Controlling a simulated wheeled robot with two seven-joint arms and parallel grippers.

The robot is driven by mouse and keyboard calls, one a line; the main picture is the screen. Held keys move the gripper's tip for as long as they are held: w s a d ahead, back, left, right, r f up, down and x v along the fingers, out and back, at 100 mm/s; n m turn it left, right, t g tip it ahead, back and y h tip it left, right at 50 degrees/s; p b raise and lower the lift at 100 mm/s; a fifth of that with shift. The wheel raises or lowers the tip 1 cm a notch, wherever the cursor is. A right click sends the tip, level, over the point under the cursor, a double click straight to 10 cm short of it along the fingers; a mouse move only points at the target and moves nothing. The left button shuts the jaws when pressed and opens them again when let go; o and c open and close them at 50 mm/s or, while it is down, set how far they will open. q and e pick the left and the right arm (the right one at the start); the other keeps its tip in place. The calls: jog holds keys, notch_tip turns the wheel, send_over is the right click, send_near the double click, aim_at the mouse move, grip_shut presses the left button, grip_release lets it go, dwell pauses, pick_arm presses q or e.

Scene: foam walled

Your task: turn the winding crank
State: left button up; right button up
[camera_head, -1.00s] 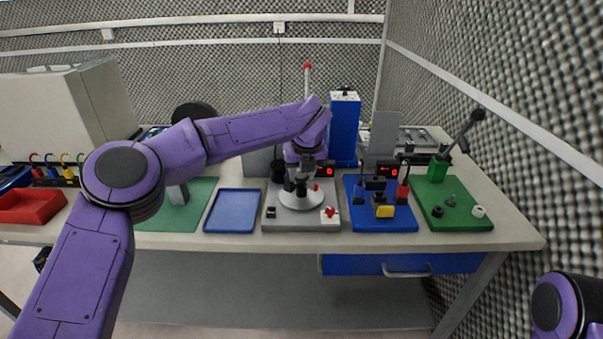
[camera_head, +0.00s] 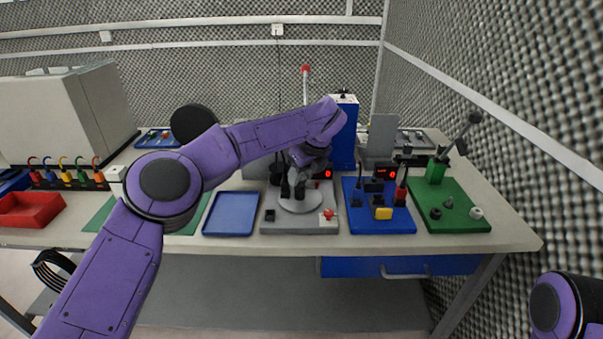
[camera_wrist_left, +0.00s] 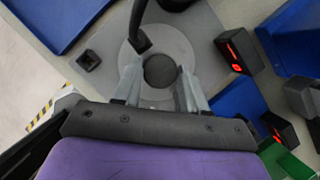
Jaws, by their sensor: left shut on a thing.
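The winding crank stands on a grey base plate (camera_head: 270,224), with a pale round disc (camera_head: 301,206) that also shows in the left wrist view (camera_wrist_left: 187,50). My left gripper (camera_head: 292,190) points down over this disc. In the left wrist view its two fingers (camera_wrist_left: 160,88) are on either side of a round black knob (camera_wrist_left: 160,70), and they are shut on it. The gripper hides much of the crank in the head view. A black curved arm (camera_wrist_left: 138,22) reaches over the disc beside the knob. My right gripper is not in view.
A blue tray (camera_head: 231,213) lies left of the grey plate. A blue board (camera_head: 379,222) with black, red and yellow parts lies right of it. A green board (camera_head: 461,216) with a lever is farther right. A tall blue box (camera_head: 344,135) stands behind.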

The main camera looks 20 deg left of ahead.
pick_arm(q)
jog(key=shift+n+g, duration=0.3)
jog(key=shift+n, duration=0.3)
dwell(0.3)
jog(key=o, duration=1)
jog(key=shift+o, duration=0.2)
jog(key=shift+d, duration=0.1)
jog(key=v, duration=1)
jog(key=shift+d+r+p, duration=0.2)
jog(key=shift+r+p, duration=0.05)
jog(key=shift+p, duration=0.05)
jog(key=shift+r, duration=0.1)
